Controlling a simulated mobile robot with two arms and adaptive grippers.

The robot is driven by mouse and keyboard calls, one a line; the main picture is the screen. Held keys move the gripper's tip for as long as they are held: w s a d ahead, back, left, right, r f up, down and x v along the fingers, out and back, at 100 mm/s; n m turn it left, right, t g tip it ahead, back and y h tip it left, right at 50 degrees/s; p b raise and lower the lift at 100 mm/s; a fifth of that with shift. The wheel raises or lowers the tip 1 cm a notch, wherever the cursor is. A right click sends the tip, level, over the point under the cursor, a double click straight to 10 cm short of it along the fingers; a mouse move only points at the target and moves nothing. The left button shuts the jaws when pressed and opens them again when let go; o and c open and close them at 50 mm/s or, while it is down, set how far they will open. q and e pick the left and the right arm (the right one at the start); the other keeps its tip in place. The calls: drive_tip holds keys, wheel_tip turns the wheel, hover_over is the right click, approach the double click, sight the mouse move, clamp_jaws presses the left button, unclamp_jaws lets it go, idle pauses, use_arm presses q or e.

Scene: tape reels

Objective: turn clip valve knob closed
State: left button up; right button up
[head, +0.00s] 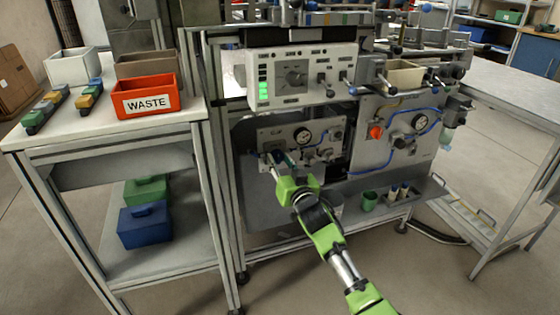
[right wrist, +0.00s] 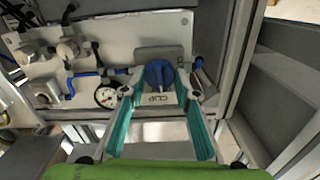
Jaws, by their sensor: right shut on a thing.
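The clip valve knob (right wrist: 158,73) is a round blue knob on a light grey panel, above a label that reads CLIP. My right gripper (right wrist: 160,86) has its two teal fingers on either side of the knob and is shut on it. In the head view my right gripper (head: 279,159) reaches the left part of the lower grey panel (head: 338,130), and the fingers and wrist largely hide the knob there. My left gripper is not in view.
A pressure gauge (head: 303,136) sits beside the knob on the same panel. A control box (head: 300,75) with green lights is above. A red valve (head: 376,132) and blue tubing are to the right. A red WASTE bin (head: 146,98) stands on the left bench.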

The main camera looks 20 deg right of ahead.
drive_tip(key=shift+n+p, duration=0.65)
drive_tip(key=shift+n, duration=0.35)
drive_tip(key=shift+n+p, duration=0.4)
drive_tip(key=shift+n, duration=0.4)
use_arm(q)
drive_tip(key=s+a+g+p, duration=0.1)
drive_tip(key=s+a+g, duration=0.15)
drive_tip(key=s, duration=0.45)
use_arm(e)
drive_tip(key=n, duration=0.2)
drive_tip(key=shift+n, duration=0.4)
drive_tip(key=n, duration=0.2)
drive_tip(key=shift+n, duration=0.4)
drive_tip(key=n, duration=0.2)
drive_tip(key=shift+n+p, duration=0.3)
drive_tip(key=shift+p, duration=0.1)
drive_tip(key=n, duration=0.3)
drive_tip(key=shift+f, duration=0.1)
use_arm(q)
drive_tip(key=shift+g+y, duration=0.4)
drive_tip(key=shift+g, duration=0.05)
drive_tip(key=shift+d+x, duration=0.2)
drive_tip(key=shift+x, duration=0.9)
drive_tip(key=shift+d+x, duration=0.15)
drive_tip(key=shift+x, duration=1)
use_arm(e)
drive_tip(key=shift+n, duration=1.2)
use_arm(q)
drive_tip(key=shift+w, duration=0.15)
